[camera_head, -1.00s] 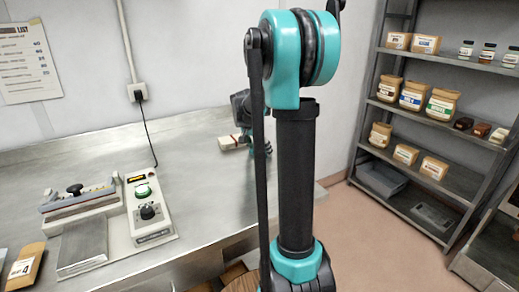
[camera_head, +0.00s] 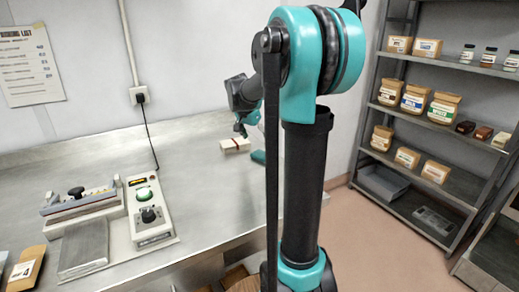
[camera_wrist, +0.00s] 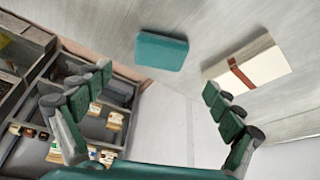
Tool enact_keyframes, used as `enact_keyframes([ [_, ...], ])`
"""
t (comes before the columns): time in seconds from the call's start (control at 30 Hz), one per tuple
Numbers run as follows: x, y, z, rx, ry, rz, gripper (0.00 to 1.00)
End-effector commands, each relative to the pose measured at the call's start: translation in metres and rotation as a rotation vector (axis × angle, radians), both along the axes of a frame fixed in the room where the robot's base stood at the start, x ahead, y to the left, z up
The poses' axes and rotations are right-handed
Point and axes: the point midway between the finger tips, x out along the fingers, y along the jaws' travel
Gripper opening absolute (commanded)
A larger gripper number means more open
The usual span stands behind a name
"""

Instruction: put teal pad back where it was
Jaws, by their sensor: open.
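The teal pad (camera_wrist: 161,51) lies flat on the steel worktop, beside a cream block with a brown band (camera_wrist: 246,66). In the head view the teal pad (camera_head: 258,156) shows partly behind my arm, just right of the cream block (camera_head: 235,145). My gripper (camera_wrist: 156,82) is open and empty, its two green-padded fingers spread wide in the wrist view. The pad is apart from the fingers, beyond the gap between their tips. In the head view my gripper (camera_head: 243,128) is above the worktop near the wall, partly hidden.
A sealing press (camera_head: 85,205) and its control box (camera_head: 150,213) stand at the left of the worktop (camera_head: 195,165). A cardboard packet (camera_head: 26,268) lies at the near left. A shelf rack (camera_head: 430,140) with pouches and jars stands at right. The worktop's middle is clear.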

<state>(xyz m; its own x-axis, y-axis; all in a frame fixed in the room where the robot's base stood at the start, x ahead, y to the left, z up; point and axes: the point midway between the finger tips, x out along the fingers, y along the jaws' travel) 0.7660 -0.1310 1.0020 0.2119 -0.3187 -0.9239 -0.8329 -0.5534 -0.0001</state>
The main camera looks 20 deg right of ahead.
Motion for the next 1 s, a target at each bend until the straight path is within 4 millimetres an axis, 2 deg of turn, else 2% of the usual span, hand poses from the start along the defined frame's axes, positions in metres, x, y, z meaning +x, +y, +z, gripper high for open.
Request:
enact_keyframes([
  [0.13, -0.006, 0.009, 0.025, 0.000, 0.000, 0.000, 0.93],
  [0.33, -0.010, 0.015, 0.042, -0.001, 0.001, 0.000, 0.93],
  [1.0, -0.010, 0.015, 0.044, 0.000, 0.000, -0.001, 0.93],
])
